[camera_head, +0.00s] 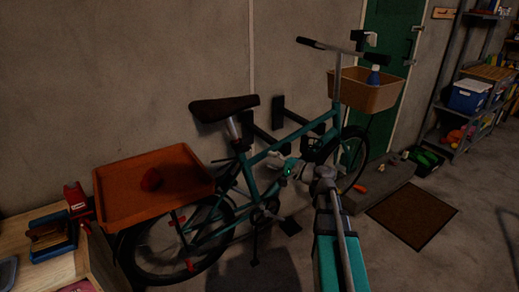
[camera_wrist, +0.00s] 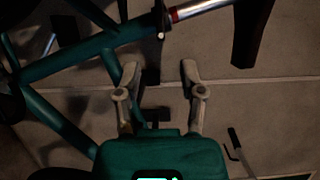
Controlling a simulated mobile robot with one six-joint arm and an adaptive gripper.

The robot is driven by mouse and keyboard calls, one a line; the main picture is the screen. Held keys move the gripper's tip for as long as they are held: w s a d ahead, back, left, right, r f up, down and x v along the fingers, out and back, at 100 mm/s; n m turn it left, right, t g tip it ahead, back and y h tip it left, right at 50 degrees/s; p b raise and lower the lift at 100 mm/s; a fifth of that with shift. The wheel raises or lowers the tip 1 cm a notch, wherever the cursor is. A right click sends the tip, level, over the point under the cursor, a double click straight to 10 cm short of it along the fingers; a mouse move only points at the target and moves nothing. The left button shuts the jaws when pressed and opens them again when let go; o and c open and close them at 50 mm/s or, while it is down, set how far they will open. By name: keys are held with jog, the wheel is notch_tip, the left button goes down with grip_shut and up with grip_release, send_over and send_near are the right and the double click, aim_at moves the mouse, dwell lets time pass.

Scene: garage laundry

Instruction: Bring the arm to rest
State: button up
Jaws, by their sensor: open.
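My arm reaches up from the bottom of the head view, and my gripper (camera_head: 275,159) is in front of the teal bicycle's (camera_head: 262,183) frame. In the wrist view my gripper (camera_wrist: 160,70) has its two pale fingers apart with nothing held between them. The bicycle frame (camera_wrist: 70,58) and the silver seat post (camera_wrist: 203,8) show beyond the fingers. I cannot tell the exact gap between the fingers and the bicycle.
A front basket (camera_head: 362,92) holds a blue bottle (camera_head: 373,76). A wooden bench (camera_head: 60,270) is at lower left.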

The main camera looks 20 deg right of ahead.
jog(key=s+a+f+n+g+h+p, duration=0.3)
jog(key=s+a+f+n+g+p, duration=0.3)
jog(key=s+a+g, duration=0.4)
jog(key=s+d+f+n+g+h+p, duration=0.1)
jog(key=s+f+n+g+h+p, duration=0.1)
jog(key=s+h, duration=0.6)
jog(key=shift+s+f+n+g+h+p, duration=0.15)
jog(key=shift+s+n+g+h+p, duration=0.25)
jog(key=shift+s+n+g+p, duration=0.55)
dwell(0.4)
